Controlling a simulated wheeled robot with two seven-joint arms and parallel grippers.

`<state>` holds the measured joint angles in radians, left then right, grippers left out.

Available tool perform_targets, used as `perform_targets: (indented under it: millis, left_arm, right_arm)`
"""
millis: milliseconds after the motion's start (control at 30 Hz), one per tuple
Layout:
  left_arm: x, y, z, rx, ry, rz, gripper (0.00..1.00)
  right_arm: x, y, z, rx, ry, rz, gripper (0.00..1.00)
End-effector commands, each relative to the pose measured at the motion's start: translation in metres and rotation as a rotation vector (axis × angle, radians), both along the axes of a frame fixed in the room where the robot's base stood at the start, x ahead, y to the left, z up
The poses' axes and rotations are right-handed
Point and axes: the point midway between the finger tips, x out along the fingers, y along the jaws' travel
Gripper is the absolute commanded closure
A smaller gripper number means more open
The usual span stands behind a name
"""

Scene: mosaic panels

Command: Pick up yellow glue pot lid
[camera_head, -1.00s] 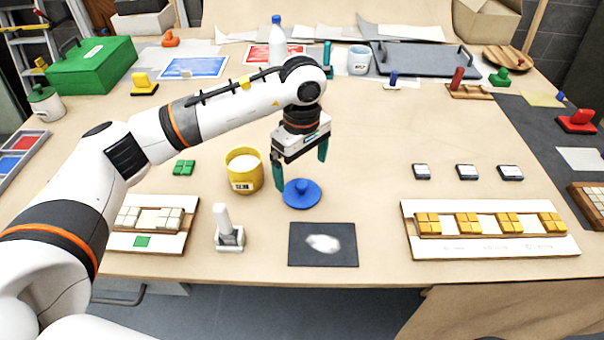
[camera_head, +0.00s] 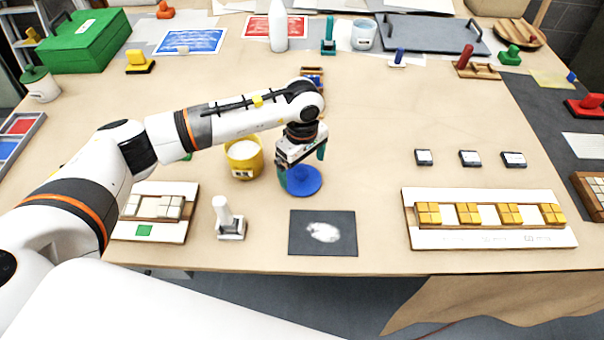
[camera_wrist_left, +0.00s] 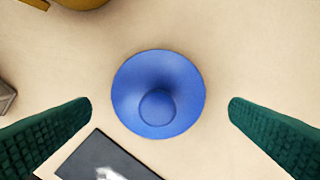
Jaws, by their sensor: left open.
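A round blue lid with a knob (camera_head: 302,181) lies on the table, just right of the yellow glue pot (camera_head: 243,160). The pot is uncovered and shows white contents. I see no yellow lid. My left gripper (camera_head: 302,168) is open and points down over the blue lid. In the left wrist view the blue lid (camera_wrist_left: 158,85) lies between the two green fingers, apart from both, with its knob low in the middle. The yellow pot (camera_wrist_left: 80,3) shows only at the top edge there. My right gripper is not in view.
A dark panel with a white patch (camera_head: 323,233) lies in front of the lid. A white-handled stamp (camera_head: 228,218) stands front left. A tile board (camera_head: 490,238) and several small dark blocks (camera_head: 470,158) lie to the right. The table between lid and blocks is clear.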

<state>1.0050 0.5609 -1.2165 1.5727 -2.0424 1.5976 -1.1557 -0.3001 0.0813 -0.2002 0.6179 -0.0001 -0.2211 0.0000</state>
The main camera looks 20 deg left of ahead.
Motion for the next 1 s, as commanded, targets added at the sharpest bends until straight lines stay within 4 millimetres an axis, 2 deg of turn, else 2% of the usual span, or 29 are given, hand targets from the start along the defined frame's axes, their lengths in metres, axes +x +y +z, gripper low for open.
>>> perform_targets:
  millis: [33, 200, 467, 700, 1000]
  left_arm:
    - [-0.003, 0.000, -0.004, 0.000, 0.007, 0.000, 0.00]
    - [-0.001, 0.000, -0.025, 0.000, 0.001, 0.001, 0.00]
    - [-0.001, 0.000, -0.029, 0.000, 0.000, -0.001, 0.00]
    - [-0.001, 0.000, -0.029, 0.000, 0.000, -0.001, 0.36]
    - [-0.001, 0.000, -0.028, 0.000, -0.001, -0.001, 0.37]
  right_arm:
    - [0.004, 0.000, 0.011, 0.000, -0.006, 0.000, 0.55]
    - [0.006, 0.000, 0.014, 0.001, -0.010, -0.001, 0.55]
    - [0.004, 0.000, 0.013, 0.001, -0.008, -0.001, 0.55]
    - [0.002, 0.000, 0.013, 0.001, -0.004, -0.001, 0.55]
    - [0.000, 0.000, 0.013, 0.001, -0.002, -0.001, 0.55]
